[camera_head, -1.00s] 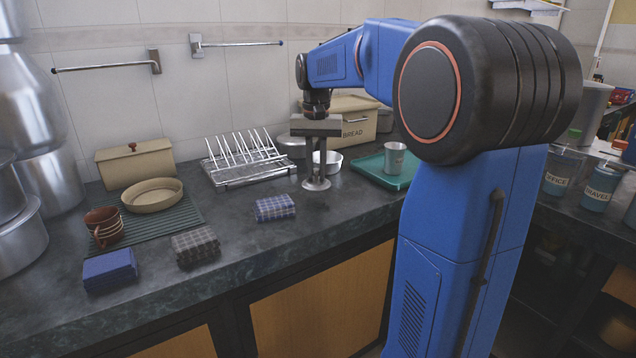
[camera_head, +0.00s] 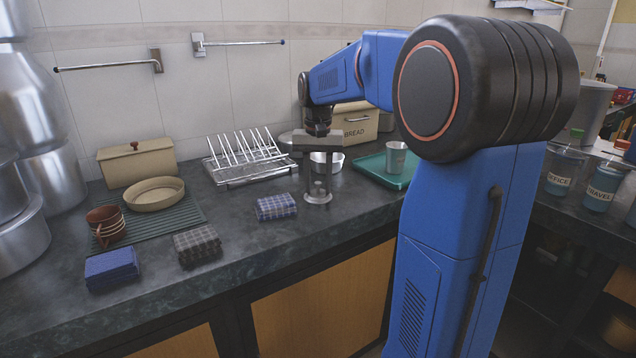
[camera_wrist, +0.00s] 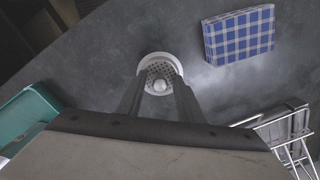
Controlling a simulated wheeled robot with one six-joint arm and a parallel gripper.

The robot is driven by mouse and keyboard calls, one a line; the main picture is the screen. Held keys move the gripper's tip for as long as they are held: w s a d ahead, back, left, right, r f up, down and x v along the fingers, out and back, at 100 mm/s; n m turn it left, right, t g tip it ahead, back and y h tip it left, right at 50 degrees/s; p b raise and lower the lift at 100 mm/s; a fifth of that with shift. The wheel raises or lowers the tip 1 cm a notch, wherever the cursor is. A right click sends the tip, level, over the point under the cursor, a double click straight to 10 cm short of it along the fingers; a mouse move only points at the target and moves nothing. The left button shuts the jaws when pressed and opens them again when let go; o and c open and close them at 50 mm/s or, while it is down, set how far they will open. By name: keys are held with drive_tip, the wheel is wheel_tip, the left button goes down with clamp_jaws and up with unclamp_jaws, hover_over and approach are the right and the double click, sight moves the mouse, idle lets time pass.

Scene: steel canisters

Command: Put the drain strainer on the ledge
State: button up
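The drain strainer (camera_head: 318,199) is a small round metal disc with holes and a central knob. It appears to rest flat on the dark stone counter (camera_head: 240,238), the ledge-like surface along the wall, near its front edge. My gripper (camera_head: 318,188) points straight down over it. In the wrist view the strainer (camera_wrist: 161,66) shows between my fingertips (camera_wrist: 160,80), with the pale knob in the middle. A gap shows between the knob and each finger, so the gripper looks open around the knob. Finger contact with the disc is hard to judge.
A blue checked cloth (camera_head: 276,206) lies close left of the strainer. A white bowl (camera_head: 327,161) and a dish rack (camera_head: 247,160) stand behind. A green tray (camera_head: 372,169) with a metal cup (camera_head: 396,158) is to the right. Bare counter lies between.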

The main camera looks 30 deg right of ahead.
wheel_tip(320, 180, up, 12)
drive_tip(key=shift+r, duration=0.2)
idle(0.5)
drive_tip(key=s+a+f+n+t, duration=0.1)
drive_tip(key=s+a+f, duration=0.3)
drive_tip(key=s, duration=0.5)
drive_tip(key=s+a+f+n+t, duration=0.2)
drive_tip(key=s+a+f+n, duration=0.1)
drive_tip(key=s+f, duration=0.6)
drive_tip(key=s+a+f+n+t, duration=0.1)
drive_tip(key=s+a+f, duration=0.4)
drive_tip(key=s, duration=0.5)
wheel_tip(320, 180, down, 2)
drive_tip(key=shift+s+f+n+t, duration=0.15)
drive_tip(key=shift+s+n+t, duration=0.2)
drive_tip(key=shift+n, duration=0.55)
drive_tip(key=o, duration=0.4)
drive_tip(key=shift+s+a+f, duration=0.15)
drive_tip(key=shift+f, duration=0.05)
drive_tip(key=o, duration=0.6)
drive_tip(key=shift+w+r, duration=0.2)
drive_tip(key=shift+r, duration=0.05)
drive_tip(key=shift+c, duration=0.2)
wheel_tip(320, 180, up, 24)
drive_tip(key=m+g, duration=0.5)
drive_tip(key=m, duration=1.6)
hover_over(318, 182)
wheel_tip(318, 182, down, 17)
drive_tip(key=shift+a+r, duration=0.1)
drive_tip(key=shift+a, duration=0.05)
